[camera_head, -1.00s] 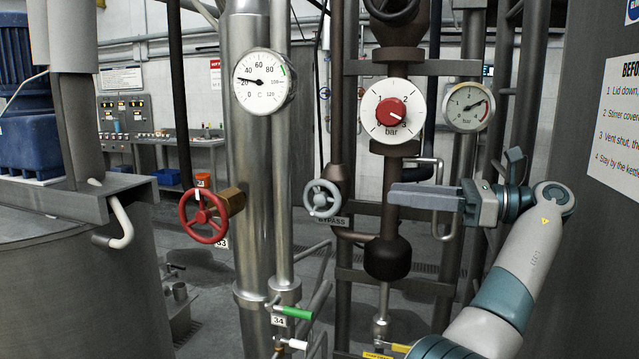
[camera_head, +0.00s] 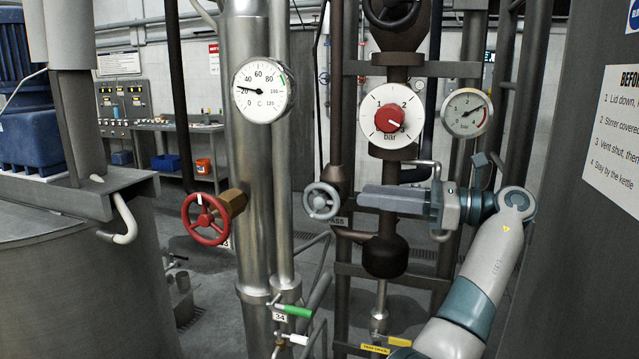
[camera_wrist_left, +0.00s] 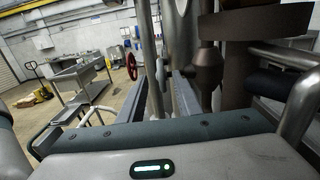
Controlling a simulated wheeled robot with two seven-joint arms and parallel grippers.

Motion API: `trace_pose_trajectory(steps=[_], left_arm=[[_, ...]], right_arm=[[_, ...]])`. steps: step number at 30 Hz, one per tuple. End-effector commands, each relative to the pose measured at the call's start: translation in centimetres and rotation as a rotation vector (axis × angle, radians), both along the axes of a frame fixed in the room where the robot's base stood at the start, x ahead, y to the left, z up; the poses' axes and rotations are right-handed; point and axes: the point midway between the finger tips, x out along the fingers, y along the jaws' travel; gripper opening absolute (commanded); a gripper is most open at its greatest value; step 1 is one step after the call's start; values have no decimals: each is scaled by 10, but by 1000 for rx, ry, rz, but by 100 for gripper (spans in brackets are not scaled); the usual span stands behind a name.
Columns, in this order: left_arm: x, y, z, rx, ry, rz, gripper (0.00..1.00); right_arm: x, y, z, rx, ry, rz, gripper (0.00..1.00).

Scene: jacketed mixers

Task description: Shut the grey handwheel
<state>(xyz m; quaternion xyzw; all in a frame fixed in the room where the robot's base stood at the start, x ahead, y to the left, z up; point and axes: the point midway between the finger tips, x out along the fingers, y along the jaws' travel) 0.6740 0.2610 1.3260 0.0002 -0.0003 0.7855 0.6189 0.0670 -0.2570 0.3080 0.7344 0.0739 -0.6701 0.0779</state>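The gripper holds nothing that I can see. My right gripper is not in view.
A red handwheel (camera_head: 206,218) is on the thick pipe to the left. A green-handled valve (camera_head: 296,311) is lower down. A tank (camera_head: 80,290) fills the left.

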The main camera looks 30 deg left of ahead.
Motion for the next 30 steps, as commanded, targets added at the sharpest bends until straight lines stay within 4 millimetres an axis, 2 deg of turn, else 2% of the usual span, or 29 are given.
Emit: trace_pose_trajectory(steps=[9,16,22,30], left_arm=[[-14,57,3,1,-1,2,31],[-23,92,2,1,0,2,31],[-26,109,1,1,0,0,31],[-27,113,0,0,0,0,31]], right_arm=[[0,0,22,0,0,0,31],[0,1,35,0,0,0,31],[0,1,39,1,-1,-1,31],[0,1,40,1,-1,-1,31]])
